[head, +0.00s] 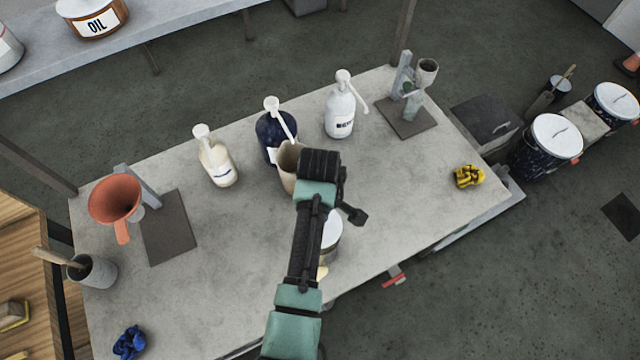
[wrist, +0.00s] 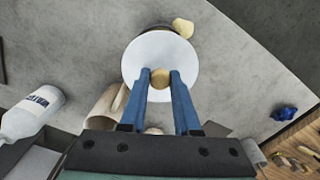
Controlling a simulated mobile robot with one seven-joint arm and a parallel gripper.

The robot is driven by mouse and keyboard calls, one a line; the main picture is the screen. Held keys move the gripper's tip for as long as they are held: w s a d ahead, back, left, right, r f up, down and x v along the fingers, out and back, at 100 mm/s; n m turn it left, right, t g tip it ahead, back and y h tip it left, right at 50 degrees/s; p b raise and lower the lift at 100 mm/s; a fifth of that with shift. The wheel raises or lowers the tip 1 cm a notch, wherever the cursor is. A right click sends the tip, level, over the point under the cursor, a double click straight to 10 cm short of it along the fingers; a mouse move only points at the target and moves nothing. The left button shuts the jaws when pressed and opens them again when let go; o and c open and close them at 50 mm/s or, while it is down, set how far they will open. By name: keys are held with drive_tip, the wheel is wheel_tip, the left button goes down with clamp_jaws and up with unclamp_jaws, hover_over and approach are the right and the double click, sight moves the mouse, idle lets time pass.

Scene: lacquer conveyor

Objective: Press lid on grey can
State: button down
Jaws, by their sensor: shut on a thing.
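A round white lid (wrist: 160,52) with a small tan knob (wrist: 160,78) lies below my gripper (wrist: 160,84) in the wrist view. My blue fingers are shut on the knob, one on each side. In the head view a white round top (head: 333,228) shows partly beside my arm, with a greyish can side (head: 331,253) under it. My arm hides most of both, and my fingertips are hidden there. I cannot tell whether the lid is seated on the can or just above it.
A beige jug (head: 287,165) stands close behind my arm, near a dark pump bottle (head: 272,128). Other pump bottles (head: 216,166) (head: 340,115) stand at the back. A yellow cloth (head: 468,177) lies right. A funnel stand (head: 168,228) stands left. The table's right middle is clear.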

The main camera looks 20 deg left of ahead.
drive_tip(key=shift+f+b, duration=2.1)
drive_tip(key=shift+f, duration=0.65)
drive_tip(key=shift+f+p, duration=0.15)
drive_tip(key=shift+p, duration=0.45)
idle(0.6)
drive_tip(key=shift+c, duration=0.4)
unclamp_jaws()
drive_tip(key=shift+r+p, duration=2.4)
drive_tip(key=shift+r, duration=1.1)
